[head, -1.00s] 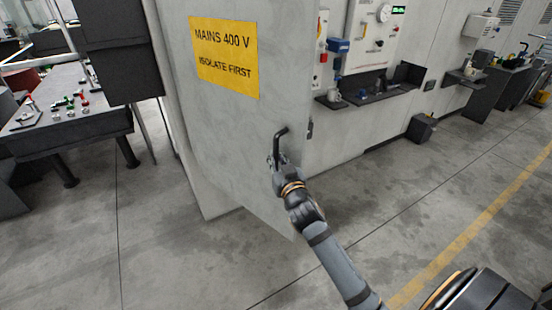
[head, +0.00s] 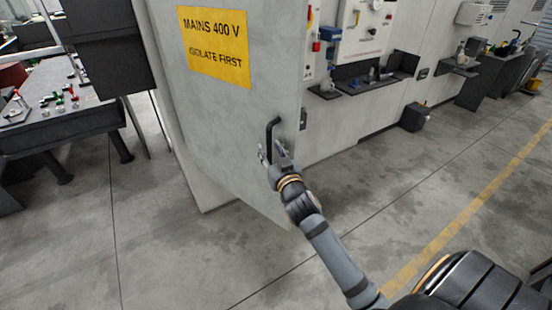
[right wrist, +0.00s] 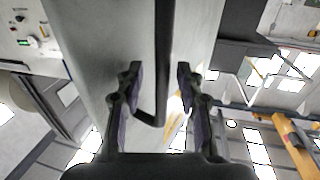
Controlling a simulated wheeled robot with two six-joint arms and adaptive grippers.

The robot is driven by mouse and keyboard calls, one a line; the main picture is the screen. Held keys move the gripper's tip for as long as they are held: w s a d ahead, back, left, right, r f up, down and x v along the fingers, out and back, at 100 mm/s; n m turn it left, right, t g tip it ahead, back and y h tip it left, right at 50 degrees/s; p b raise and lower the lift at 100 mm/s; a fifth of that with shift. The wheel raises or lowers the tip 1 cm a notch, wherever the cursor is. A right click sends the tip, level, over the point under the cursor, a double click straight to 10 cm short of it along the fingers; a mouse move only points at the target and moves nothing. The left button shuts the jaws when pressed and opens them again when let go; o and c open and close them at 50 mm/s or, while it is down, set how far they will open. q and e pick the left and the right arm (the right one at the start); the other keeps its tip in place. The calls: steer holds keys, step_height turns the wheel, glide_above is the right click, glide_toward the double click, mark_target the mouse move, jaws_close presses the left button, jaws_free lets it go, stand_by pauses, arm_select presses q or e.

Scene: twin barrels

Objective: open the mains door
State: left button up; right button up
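The mains door (head: 222,120) is a tall grey panel with a yellow "MAINS 400 V" sign (head: 215,47). Its lower right corner stands out past the cabinet base, so it looks partly open. A black bar handle (head: 269,132) is near its right edge and also shows in the right wrist view (right wrist: 165,50). My right gripper (head: 273,153) is at the handle's lower part. In the right wrist view its fingers (right wrist: 159,72) are apart, one on each side of the handle, with gaps showing. My left gripper is not in view.
A dark bench (head: 60,120) with small coloured parts stands at the left. Wall equipment and a shelf (head: 365,82) are behind the door on the right, with a dark box (head: 414,117) on the floor. The floor in front is clear.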

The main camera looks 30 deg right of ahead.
steer(key=s+a, duration=0.1)
steer(key=s, duration=1)
steer(key=shift+a, duration=0.4)
